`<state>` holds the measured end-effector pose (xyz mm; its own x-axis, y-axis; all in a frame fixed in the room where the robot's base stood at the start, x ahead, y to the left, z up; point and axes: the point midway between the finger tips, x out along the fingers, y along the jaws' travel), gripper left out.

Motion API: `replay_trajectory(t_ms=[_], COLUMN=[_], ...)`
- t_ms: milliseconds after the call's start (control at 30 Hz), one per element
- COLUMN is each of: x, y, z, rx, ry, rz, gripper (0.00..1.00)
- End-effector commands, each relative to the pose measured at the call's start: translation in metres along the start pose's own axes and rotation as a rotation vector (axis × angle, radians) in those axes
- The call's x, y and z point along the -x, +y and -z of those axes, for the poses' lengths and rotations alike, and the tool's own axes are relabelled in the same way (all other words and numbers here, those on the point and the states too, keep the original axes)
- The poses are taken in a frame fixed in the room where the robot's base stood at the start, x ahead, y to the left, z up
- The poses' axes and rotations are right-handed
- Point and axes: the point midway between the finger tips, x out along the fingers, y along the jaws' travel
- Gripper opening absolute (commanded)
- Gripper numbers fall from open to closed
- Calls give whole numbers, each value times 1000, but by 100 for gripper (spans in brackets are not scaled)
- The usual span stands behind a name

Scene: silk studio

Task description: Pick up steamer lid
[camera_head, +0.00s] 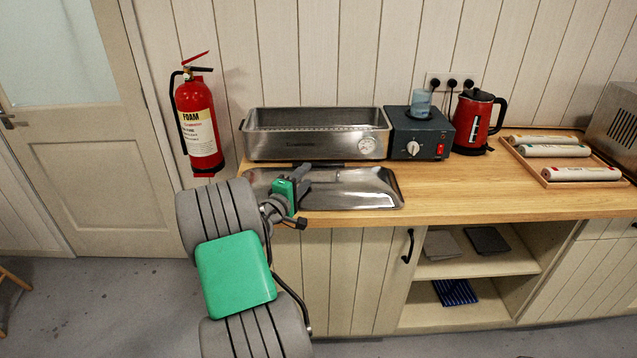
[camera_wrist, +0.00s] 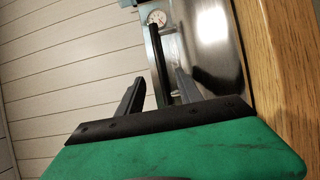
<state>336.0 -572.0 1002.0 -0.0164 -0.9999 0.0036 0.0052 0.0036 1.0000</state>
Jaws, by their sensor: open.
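The steamer lid (camera_head: 350,188) is a shiny metal cover lying on the wooden counter, in front of the open steamer. In the wrist view its glossy surface (camera_wrist: 212,45) fills the upper right. My gripper (camera_head: 307,172) is over the lid's left part, near its back edge; the arm hides some of the lid. In the wrist view my gripper (camera_wrist: 160,77) is open, and a dark bar, perhaps the lid's handle, shows between and beyond the fingers. I cannot tell whether the fingers touch it.
The steamer (camera_head: 318,135) with a round dial stands behind the lid. To its right are a dark control box (camera_head: 420,135) with a blue cup (camera_head: 421,103), a red kettle (camera_head: 475,122) and a tray of rolls (camera_head: 530,160). A fire extinguisher (camera_head: 198,125) hangs left. The counter's right front is clear.

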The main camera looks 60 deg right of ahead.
Motion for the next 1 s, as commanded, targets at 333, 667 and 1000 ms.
replay_trajectory(t_ms=[333,667,1000], x=[-54,-57,-56], y=[-2,-3,-3], z=[-6,-5,-4], rx=[-4,-5,-6], ry=[-1,2,2], rz=[2,3,3], gripper=[43,35,7])
